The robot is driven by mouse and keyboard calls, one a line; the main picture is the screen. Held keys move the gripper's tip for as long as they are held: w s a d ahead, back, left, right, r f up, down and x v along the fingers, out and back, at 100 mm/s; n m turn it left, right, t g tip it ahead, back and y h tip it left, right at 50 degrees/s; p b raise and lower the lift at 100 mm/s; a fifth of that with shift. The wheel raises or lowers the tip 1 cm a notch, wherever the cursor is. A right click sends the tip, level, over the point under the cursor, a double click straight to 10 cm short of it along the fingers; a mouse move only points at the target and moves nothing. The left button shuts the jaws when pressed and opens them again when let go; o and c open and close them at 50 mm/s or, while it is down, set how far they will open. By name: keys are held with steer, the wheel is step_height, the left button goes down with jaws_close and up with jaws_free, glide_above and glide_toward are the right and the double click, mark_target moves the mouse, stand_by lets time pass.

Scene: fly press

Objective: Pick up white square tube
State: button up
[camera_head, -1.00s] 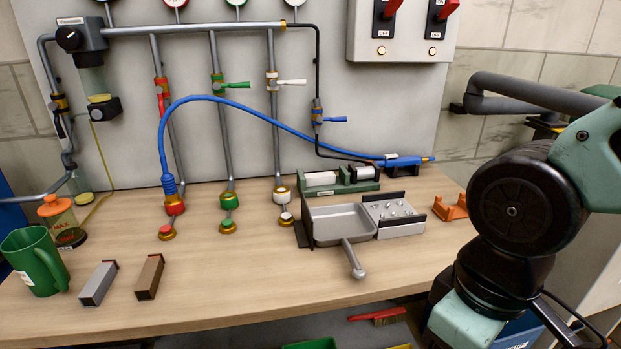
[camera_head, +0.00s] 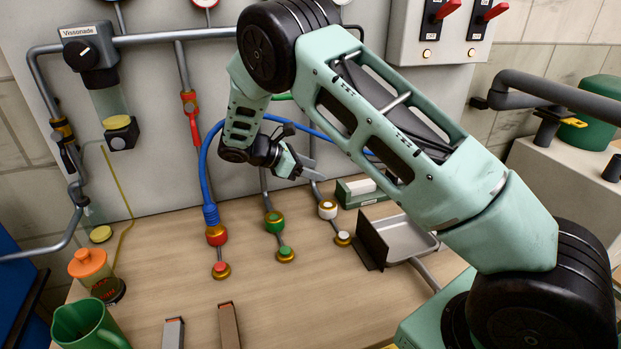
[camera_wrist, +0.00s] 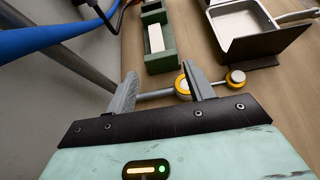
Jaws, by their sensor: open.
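A pale grey-white square tube (camera_head: 174,333) lies on the bench at the bottom edge of the head view, partly cut off. It is the likeliest match for the white square tube. A brown square tube (camera_head: 229,325) lies just to its right. My gripper (camera_head: 306,168) is raised over the back of the bench, well away from both tubes. In the wrist view my gripper (camera_wrist: 161,83) is open with nothing between its fingers. Neither tube shows in the wrist view.
Valves with red (camera_head: 217,236), green (camera_head: 275,219) and white (camera_head: 328,209) collars stand along the back. A blue hose (camera_head: 208,170) arches above them. A grey pan (camera_head: 405,238) lies right. A green jug (camera_head: 88,325) stands at left. Bench around the tubes is clear.

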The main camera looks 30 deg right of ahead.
steer(key=w, duration=0.1)
steer(key=p, duration=0.4)
glide_toward(360, 184)
steer(key=x, duration=0.3)
steer(key=shift+w+d, duration=0.15)
steer(key=shift+d, duration=0.1)
steer(key=shift+p+x, duration=1.55)
steer(key=shift+x, duration=1.3)
jaws_close()
steer(key=shift+a, duration=0.1)
